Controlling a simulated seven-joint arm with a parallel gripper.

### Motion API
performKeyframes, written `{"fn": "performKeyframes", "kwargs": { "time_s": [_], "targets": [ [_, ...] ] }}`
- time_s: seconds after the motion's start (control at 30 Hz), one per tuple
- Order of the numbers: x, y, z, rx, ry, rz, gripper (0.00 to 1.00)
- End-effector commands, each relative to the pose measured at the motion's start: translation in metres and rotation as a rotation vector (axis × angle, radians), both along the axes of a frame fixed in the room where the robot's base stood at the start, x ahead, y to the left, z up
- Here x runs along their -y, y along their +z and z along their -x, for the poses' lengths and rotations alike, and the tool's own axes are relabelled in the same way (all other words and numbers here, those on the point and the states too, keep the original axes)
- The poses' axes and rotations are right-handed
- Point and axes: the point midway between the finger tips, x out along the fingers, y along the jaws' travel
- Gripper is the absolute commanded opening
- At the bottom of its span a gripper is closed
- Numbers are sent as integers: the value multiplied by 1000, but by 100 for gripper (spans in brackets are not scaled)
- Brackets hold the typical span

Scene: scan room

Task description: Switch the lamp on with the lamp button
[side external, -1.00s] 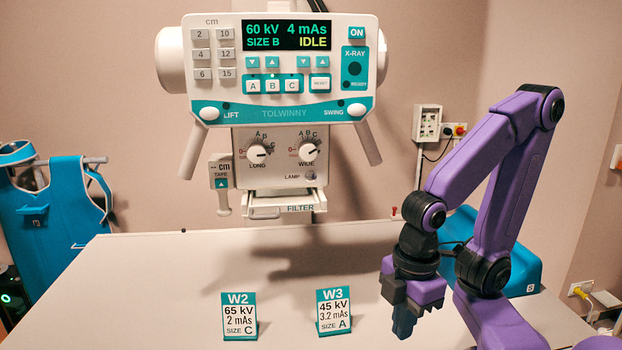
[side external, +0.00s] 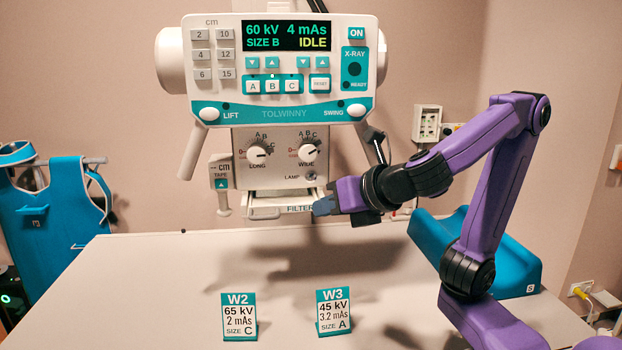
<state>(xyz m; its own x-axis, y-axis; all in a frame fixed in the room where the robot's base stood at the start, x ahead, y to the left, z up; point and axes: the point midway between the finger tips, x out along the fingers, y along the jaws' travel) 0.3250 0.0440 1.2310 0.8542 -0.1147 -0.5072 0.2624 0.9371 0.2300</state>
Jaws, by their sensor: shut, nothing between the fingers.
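The lamp button (side external: 310,177) is a small round grey knob beside the word LAMP, at the lower right of the collimator panel (side external: 277,167) under the X-ray head. No light field shows on the table. My gripper (side external: 316,208) is shut and empty. It points left, with its tip in front of the right end of the FILTER tray, below the lamp button in the picture. I cannot tell whether the tip touches the tray.
The control console (side external: 278,110) shows 60 kV, 4 mAs, SIZE B and IDLE. Two cards, W2 (side external: 239,317) and W3 (side external: 333,312), stand on the table (side external: 140,290). A teal wedge cushion (side external: 515,262) lies at the right. A handle hangs right of the panel, near my wrist.

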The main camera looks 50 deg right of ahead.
Motion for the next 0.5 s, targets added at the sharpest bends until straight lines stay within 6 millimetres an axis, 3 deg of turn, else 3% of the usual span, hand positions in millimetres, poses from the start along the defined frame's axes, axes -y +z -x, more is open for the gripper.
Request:
{"fn": "performKeyframes", "kwargs": {
  "time_s": [0.13,0.5],
  "targets": [
    [-1,8,-3,32,24,38,0],
    [0,8,-4,32,23,39,0]
  ]
}}
